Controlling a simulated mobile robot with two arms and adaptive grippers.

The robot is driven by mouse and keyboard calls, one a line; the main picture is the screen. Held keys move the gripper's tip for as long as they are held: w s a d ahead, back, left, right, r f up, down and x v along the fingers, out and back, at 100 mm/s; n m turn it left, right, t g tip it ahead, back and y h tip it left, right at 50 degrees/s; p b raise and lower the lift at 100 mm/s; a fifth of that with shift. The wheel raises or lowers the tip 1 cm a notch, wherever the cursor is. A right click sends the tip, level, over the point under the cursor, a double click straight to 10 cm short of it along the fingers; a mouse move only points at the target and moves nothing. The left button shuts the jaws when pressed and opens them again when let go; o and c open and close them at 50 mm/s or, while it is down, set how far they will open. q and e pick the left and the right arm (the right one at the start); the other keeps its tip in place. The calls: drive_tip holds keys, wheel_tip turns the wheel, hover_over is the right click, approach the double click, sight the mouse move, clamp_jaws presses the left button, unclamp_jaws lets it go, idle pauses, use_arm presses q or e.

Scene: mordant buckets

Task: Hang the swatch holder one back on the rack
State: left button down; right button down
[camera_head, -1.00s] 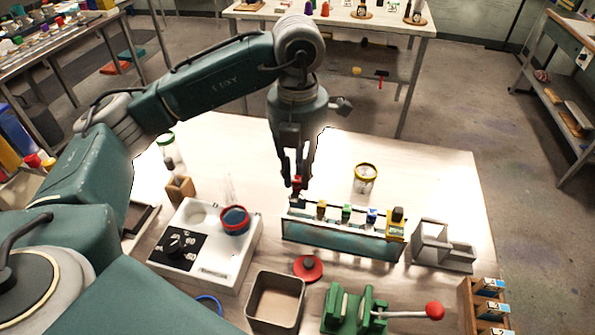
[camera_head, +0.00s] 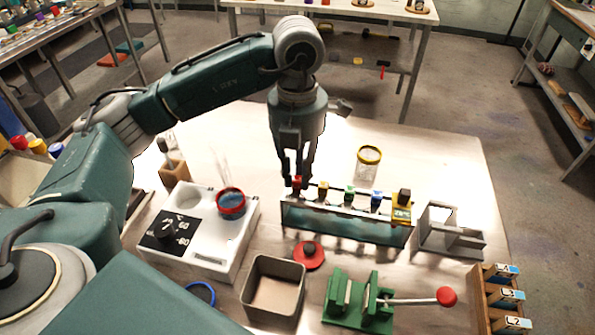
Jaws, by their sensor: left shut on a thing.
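The rack (camera_head: 330,224) is a long, low, teal-tinted frame at the middle right of the table. My left gripper (camera_head: 298,178) points down at its left end and is shut on a small red-topped holder (camera_head: 297,183), which I take to be swatch holder one. The holder is at the level of the rack's top rail; the fingers hide part of it, and I cannot tell whether it touches the rail. My right gripper is not in view.
A yellow-and-black device (camera_head: 402,208) sits at the rack's right end, with a grey stepped stand (camera_head: 450,238) beyond. A white heater with a red-rimmed pot (camera_head: 231,204) stands left. A red lid (camera_head: 309,256) and square tin (camera_head: 272,290) lie in front.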

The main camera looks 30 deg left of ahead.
use_arm(q)
drive_tip(key=c, duration=1.5)
unclamp_jaws()
drive_tip(key=shift+r, duration=0.15)
wheel_tip(320, 180, up, 12)
drive_tip(key=shift+f, duration=0.1)
